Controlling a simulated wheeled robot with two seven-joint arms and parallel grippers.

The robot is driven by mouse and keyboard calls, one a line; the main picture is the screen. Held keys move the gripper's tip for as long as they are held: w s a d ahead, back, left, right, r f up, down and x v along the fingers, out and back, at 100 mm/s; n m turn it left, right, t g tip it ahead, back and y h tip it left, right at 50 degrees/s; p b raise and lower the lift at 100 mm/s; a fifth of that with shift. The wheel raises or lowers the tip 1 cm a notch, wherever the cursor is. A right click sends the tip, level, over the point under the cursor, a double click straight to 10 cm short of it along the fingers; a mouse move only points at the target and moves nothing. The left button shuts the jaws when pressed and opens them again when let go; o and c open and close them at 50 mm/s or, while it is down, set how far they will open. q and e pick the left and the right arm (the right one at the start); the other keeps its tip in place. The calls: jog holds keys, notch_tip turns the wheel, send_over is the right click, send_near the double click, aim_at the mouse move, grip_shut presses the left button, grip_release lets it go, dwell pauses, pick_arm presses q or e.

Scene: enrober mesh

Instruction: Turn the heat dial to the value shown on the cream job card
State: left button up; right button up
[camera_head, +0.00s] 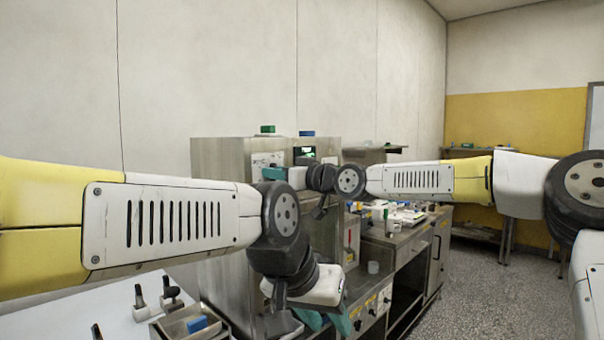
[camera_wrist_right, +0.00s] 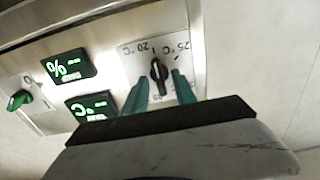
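The heat dial is a black knob (camera_wrist_right: 159,72) on a white scale plate (camera_wrist_right: 130,62), seen inverted in the right wrist view. Labels 20 °C and 25 °C are legible; the knob's far end points roughly toward 20 °C. My right gripper (camera_wrist_right: 160,93) is open, its teal fingers either side of the knob with gaps visible; contact is unclear. In the head view my right gripper (camera_head: 272,174) is at the plate (camera_head: 265,159) and hides the knob. My left gripper (camera_head: 324,321) hangs low before the machine, teal fingers apart and apparently empty. I cannot identify the cream job card.
Lit displays (camera_wrist_right: 69,66) and a green switch (camera_wrist_right: 19,100) sit beside the dial. The steel machine (camera_head: 222,160) stands against the wall. A bench (camera_head: 400,238) with small items is to its right. A tray (camera_head: 172,326) and dark-handled tools are at lower left.

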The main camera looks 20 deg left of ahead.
grip_shut()
jog(key=shift+m, duration=0.3)
jog(key=m, duration=1.1)
jog(key=shift+w+d+f, duration=0.15)
jog(key=shift+w, duration=0.1)
jog(key=shift+m, duration=0.3)
